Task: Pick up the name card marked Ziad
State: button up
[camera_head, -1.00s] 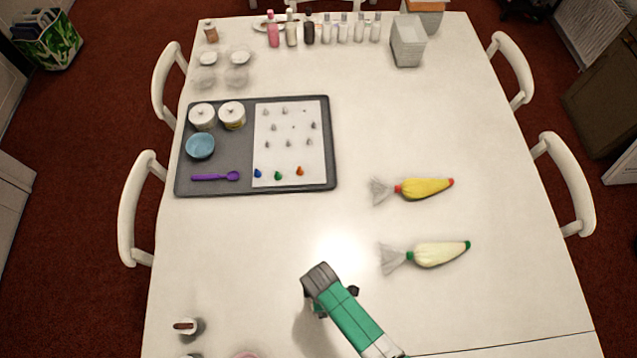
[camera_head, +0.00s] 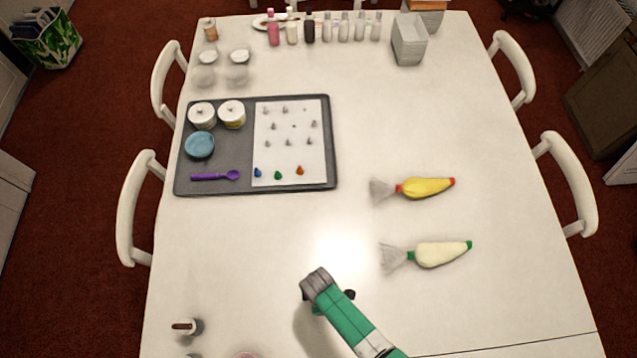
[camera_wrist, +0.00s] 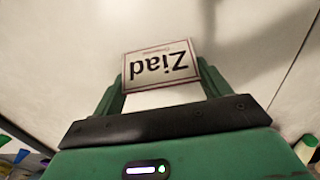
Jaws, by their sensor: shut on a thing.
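The name card marked Ziad (camera_wrist: 160,63) shows in the wrist view as a white card with a thin dark border. Its dark lettering reads upside down, with a small line of text too fine to read. My gripper (camera_wrist: 161,80) has its two green fingers at the card's left and right edges and is shut on it. In the head view my green arm (camera_head: 345,318) reaches in from the bottom edge. The card and fingertips are hidden there.
A grey tray (camera_head: 325,185) with jars, a blue bowl and a purple spoon lies at the upper left. A yellow piping bag (camera_head: 428,188) and a cream piping bag (camera_head: 442,254) lie right of my arm. The table's middle is clear.

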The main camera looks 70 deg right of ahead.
jog(key=shift+r, duration=0.1)
jog(key=shift+r, duration=0.3)
jog(key=r, duration=0.2)
jog(key=shift+s+a+r+p, duration=0.3)
jog(key=shift+a+r+p, duration=0.1)
jog(key=s+a, duration=0.2)
jog(key=a, duration=0.2)
jog(key=s+a+r, duration=0.1)
jog(key=s+a, duration=0.2)
jog(key=a, duration=0.1)
jog(key=s+a, duration=0.3)
jog(key=a, duration=0.1)
jog(key=shift+s+a+r, duration=0.1)
jog(key=shift+a+r, duration=0.1)
jog(key=shift+a, duration=0.1)
